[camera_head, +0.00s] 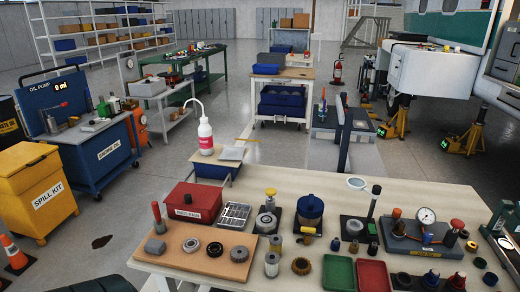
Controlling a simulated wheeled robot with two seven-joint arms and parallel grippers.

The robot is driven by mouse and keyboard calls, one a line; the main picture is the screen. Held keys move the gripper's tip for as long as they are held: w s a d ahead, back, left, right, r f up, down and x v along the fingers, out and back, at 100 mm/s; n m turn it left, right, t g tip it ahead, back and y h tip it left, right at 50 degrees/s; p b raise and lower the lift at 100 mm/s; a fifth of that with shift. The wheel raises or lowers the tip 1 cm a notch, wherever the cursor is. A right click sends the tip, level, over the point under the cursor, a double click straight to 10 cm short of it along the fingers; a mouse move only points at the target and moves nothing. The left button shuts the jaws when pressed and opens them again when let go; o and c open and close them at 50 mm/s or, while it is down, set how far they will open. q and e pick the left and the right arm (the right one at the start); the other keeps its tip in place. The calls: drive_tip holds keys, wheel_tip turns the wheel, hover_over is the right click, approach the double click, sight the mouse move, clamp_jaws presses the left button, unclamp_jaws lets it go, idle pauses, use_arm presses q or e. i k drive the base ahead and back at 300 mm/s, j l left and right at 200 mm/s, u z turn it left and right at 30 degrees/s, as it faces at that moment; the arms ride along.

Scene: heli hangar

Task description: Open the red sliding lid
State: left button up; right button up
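A red box (192,203) with a pale label on its front stands at the left back of the cream workbench (420,189). Its red top (190,192) looks flat and covers the box. I cannot make out the label's words or a separate lid edge. A red-handled tool (156,214) stands upright just left of the box, and a metal grid tray (234,215) lies to its right. Neither of my grippers is in view, and nothing touches the top of the box.
A brown board (196,262) with a grey block and ring parts lies in front of the box. A white bottle (204,133) stands behind. A yellow spill-kit bin (38,190) is at left.

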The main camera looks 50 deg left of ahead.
sight(200, 197)
drive_tip(key=u, duration=1.95)
drive_tip(key=i+j+z, duration=0.15)
drive_tip(key=z, duration=0.2)
drive_tip(key=i+j+z, duration=0.25)
drive_tip(key=z, duration=0.15)
